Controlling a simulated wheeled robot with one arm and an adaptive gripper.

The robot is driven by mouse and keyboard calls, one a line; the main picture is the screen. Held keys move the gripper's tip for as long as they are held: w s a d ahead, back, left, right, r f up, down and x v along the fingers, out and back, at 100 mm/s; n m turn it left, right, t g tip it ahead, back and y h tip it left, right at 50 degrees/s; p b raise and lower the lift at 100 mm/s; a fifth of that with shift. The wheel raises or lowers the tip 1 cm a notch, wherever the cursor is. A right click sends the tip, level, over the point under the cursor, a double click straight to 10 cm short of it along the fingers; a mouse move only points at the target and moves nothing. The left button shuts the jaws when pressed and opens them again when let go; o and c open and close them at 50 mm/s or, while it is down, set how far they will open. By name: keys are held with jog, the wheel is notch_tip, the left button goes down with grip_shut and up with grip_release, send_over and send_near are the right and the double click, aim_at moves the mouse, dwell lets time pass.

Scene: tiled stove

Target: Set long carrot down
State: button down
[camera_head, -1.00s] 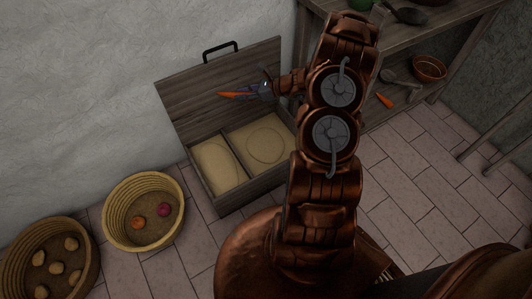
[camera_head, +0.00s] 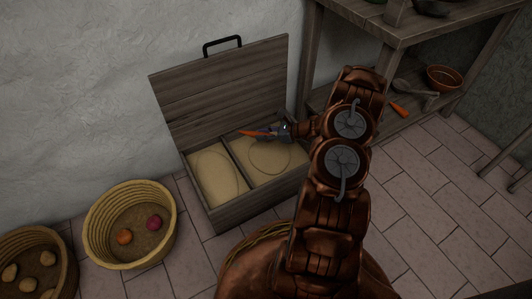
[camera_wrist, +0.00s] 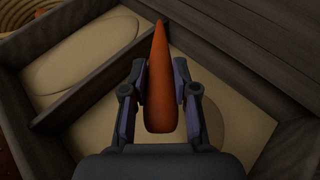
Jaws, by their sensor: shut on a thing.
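A long orange carrot (camera_wrist: 160,85) is held between the two fingers of my gripper (camera_wrist: 160,92) in the wrist view, its tip pointing away from the wrist. In the head view my gripper (camera_head: 283,132) holds the carrot (camera_head: 255,133) over the right compartment of an open wooden box (camera_head: 262,205). The box has two compartments with sand-coloured bottoms; the right one (camera_head: 275,163) bears a round outline and the left one (camera_head: 215,182) an oval outline. From these views I cannot tell whether the carrot touches anything below. The wooden lid (camera_head: 225,90) stands raised against the wall.
A wicker basket (camera_head: 95,225) with an orange and a purple-red vegetable stands left of the box. Another basket (camera_head: 65,275) holds several potatoes. A wooden shelf table (camera_head: 400,35) at the right carries a bowl (camera_head: 443,77) and another carrot (camera_head: 398,110).

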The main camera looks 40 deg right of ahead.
notch_tip(320, 180, down, 8)
jog(key=b, duration=0.3)
jog(key=shift+s, duration=0.1)
jog(key=shift+f, duration=0.1)
